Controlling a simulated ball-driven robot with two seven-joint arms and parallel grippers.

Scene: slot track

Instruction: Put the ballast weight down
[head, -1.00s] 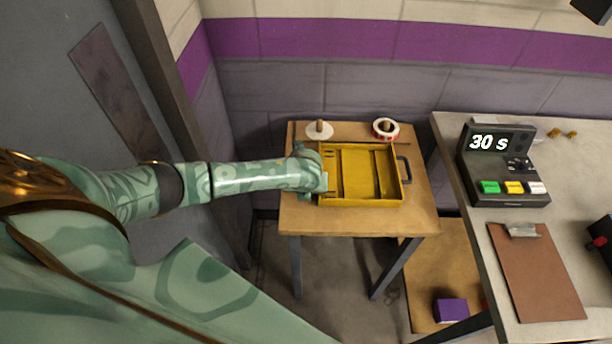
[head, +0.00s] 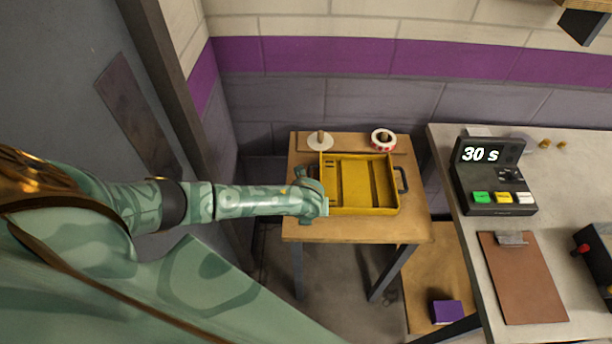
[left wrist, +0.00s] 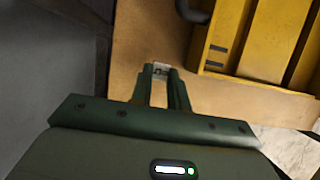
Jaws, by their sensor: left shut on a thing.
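My left gripper (head: 314,206) is over the left part of the small wooden table (head: 340,229), beside the left end of the yellow tray (head: 352,211). In the left wrist view its two fingers (left wrist: 160,78) are shut on a small pale grey piece (left wrist: 161,69), which I take for the ballast weight. Most of the piece is hidden between the fingers. Bare wood shows around the fingertips, and I cannot tell whether the piece touches it. The tray (left wrist: 267,43) is apart from the fingers, to their right. My right gripper is not in view.
A white disc with a peg (head: 319,142) and a red-and-white tape roll (head: 383,140) stand behind the tray. A grey bench (head: 455,180) at right holds a timer box (head: 492,180) and a clipboard (head: 523,280). A purple block (head: 446,312) lies on a low board.

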